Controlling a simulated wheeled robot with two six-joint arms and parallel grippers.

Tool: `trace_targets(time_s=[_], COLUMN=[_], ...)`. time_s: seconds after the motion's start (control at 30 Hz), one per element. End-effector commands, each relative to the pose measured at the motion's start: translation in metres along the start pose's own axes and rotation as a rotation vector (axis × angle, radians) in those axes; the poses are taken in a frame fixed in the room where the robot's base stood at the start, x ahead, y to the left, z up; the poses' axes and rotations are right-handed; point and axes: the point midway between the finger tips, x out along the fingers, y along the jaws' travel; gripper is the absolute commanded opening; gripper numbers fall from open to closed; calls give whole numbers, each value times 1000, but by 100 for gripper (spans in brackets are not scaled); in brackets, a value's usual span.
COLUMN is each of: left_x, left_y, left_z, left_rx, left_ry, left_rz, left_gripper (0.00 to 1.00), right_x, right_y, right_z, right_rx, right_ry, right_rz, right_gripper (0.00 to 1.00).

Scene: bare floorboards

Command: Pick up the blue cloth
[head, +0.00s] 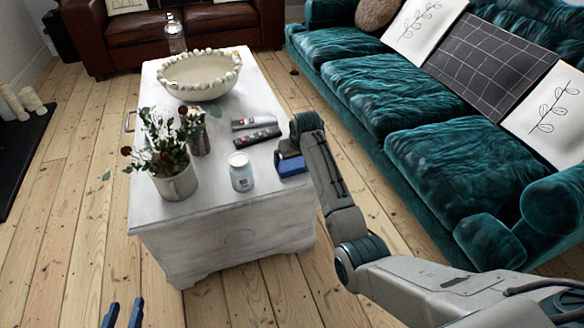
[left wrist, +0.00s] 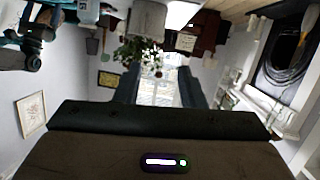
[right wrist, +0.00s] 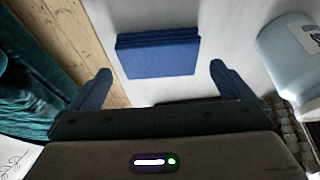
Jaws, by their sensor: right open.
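The blue cloth (head: 292,167) is a small folded block on the right edge of the white table (head: 205,225). In the right wrist view the cloth (right wrist: 157,55) lies on the white top, ahead of and between my spread fingers. My right gripper (right wrist: 159,70) is open and empty, with a finger to each side of the cloth's line. In the head view my right gripper (head: 281,153) is just above the cloth and partly hidden by its own wrist. My left gripper (head: 123,312) is at the bottom left, over the floor. Its fingers are apart and empty in the left wrist view (left wrist: 158,75).
A white-blue jar (head: 241,172) stands left of the cloth; it is close by in the right wrist view (right wrist: 295,60). Two remotes (head: 255,136), a potted plant (head: 176,180) and a large bowl (head: 200,75) are on the table. A teal sofa (head: 440,150) stands right.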

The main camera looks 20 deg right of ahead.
Motion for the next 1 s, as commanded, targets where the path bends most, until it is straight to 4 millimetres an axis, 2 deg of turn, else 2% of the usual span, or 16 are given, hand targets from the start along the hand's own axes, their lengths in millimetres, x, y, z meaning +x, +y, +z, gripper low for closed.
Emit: trace_targets(time_s=[0.17, 0.4, 0.6, 0.73, 0.93, 0.97, 1.0], left_x=[4, 8, 3, 1, 0, 0, 0], left_y=[-1, -2, 0, 0, 0, 0, 0], left_z=[-15, -65, -96, -104, -105, -105, -105], left_rx=[11, 46, 69, 74, 75, 75, 75], left_ry=[80, 337, 499, 539, 543, 542, 542], left_rz=[-1, -1, 1, 2, 2, 2, 2], left_gripper=[36, 36, 36, 36, 36, 36, 36], right_x=[9, 34, 49, 52, 52, 52, 52], right_y=[0, 1, 1, 1, 1, 1, 1], right_z=[0, -1, -1, -2, -2, -2, -2], right_rx=[0, 0, 0, 0, 0, 0, 0], right_ry=[-2, -1, -1, 0, 0, 0, 0], right_rz=[0, 0, 0, 0, 0, 0, 0], right_gripper=[100, 100, 100, 100, 100, 98, 90])
